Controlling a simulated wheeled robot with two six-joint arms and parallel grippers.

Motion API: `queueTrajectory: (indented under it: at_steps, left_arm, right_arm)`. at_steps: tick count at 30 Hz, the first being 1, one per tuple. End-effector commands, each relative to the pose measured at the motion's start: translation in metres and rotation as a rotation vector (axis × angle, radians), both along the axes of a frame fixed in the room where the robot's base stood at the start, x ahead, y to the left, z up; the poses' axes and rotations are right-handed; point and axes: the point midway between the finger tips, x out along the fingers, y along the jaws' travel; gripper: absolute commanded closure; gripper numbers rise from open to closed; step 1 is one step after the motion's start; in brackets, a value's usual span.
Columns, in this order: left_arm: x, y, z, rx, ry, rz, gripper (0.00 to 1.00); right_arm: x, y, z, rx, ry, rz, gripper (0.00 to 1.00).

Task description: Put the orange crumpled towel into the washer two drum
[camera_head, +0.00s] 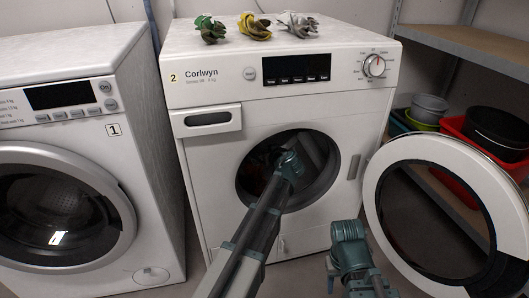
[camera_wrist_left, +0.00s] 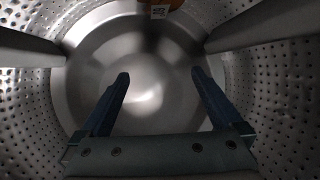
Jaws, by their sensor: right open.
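Washer two (camera_head: 215,95), marked "2" and Corlwyn, has its round door (camera_head: 425,152) swung open to the right. My left arm reaches into its dark drum (camera_head: 322,190). In the left wrist view, the perforated drum wall (camera_wrist_left: 285,90) surrounds my left gripper (camera_wrist_left: 160,82), whose fingers are spread with nothing between them. My right gripper (camera_head: 346,232) is outside, below the drum opening and left of the open door.
Washer one (camera_head: 115,185) stands left with its door shut. Green (camera_head: 210,29), yellow (camera_head: 254,27) and grey (camera_head: 298,24) crumpled cloths lie on washer two. A shelf (camera_head: 470,45) and a red basin (camera_head: 455,127) with pots are at right.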

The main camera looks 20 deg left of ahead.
Motion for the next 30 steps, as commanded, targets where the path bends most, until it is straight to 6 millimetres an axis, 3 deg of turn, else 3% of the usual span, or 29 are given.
queueTrajectory:
  at_steps: [7,21,30]
  left_arm:
    - [-0.01,-0.008,0.007,0.0,0.0,-0.001,0.0]
    - [-0.077,-0.065,0.045,-0.001,-0.001,-0.002,0.0]
    - [-0.095,-0.083,0.054,0.0,0.0,-0.001,0.0]
  right_arm:
    - [0.0,0.0,0.007,0.0,0.0,0.0,0.5]
    - [0.0,0.0,0.045,0.0,0.0,0.0,0.5]
    - [0.0,0.0,0.054,0.0,0.0,0.0,0.5]
